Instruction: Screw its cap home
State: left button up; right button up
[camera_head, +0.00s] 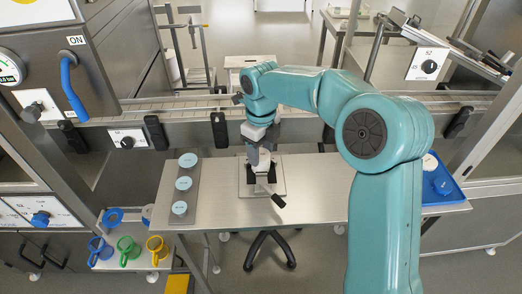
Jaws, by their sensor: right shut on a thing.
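My right gripper (260,174) points down over a small fixture (247,190) on the steel table (315,185). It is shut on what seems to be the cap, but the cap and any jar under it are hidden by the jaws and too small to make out. The fixture has a pale base plate, dark clamp parts and a black-ended handle (278,200) sticking out towards the front right. My left gripper is not in view.
Several light-blue-topped jars (184,183) stand in a row on a grey tray (161,214) at the table's left. A blue tray (455,194) holds items at the right. A conveyor (190,108) runs behind.

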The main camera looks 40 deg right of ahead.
aim_at(262, 154)
jog(key=shift+f+m, duration=0.15)
jog(key=shift+m, duration=0.25)
jog(key=shift+c, duration=0.3)
jog(key=shift+m+b, duration=0.3)
jog(key=shift+b, duration=1)
jog(key=o, duration=1.1)
jog(key=shift+o, duration=0.2)
jog(key=shift+r, duration=0.2)
notch_tip(262, 154, up, 16)
jog(key=p, duration=0.4)
jog(key=shift+s, duration=0.1)
